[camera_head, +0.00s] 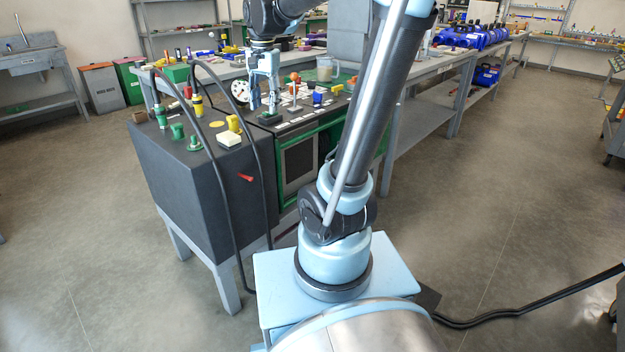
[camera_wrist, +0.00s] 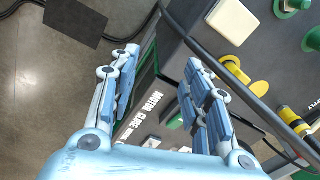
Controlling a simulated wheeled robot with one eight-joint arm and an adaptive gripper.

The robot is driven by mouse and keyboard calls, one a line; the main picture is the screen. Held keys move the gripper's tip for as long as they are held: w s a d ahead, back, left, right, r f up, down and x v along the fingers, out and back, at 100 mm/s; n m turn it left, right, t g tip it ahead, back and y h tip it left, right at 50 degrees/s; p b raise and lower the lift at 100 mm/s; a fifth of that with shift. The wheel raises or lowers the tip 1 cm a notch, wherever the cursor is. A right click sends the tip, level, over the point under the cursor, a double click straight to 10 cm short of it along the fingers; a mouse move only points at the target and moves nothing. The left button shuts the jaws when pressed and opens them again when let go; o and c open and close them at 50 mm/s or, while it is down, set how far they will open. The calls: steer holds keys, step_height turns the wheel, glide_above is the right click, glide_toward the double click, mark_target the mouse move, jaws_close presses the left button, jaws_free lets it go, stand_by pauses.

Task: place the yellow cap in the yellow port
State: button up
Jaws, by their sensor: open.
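A yellow cap-like piece (camera_head: 234,123) lies on the dark cart top near its right edge. It also shows right of my gripper in the wrist view (camera_wrist: 242,74), beside the right finger and apart from it. A yellow fitting with a dark band (camera_head: 197,105), seemingly the yellow port, stands farther back on the cart; it also shows in the wrist view (camera_wrist: 294,124), partly behind a black cable. My gripper (camera_head: 264,106) is open and points down beyond the cart's right edge. In the wrist view its fingers (camera_wrist: 162,57) are spread with nothing between them.
A white block (camera_head: 229,139) and green fittings (camera_head: 178,131) share the cart top. Black cables (camera_head: 218,90) arch over it. A green-framed bench unit (camera_head: 298,165) with a small dial and several small objects stands right of the cart, under my gripper.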

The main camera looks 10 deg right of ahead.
steer(key=s+d+f+n, duration=0.3)
steer(key=s+d+f, duration=0.2)
steer(key=s+f, duration=0.4)
steer(key=s+d+f+n+t, duration=0.1)
steer(key=s+d+f+n, duration=0.3)
steer(key=s+f, duration=0.4)
steer(key=s+d, duration=0.1)
steer(key=s, duration=0.3)
steer(key=shift+d+f+n, duration=0.3)
steer(key=shift+d+f, duration=0.05)
steer(key=shift+w, duration=0.1)
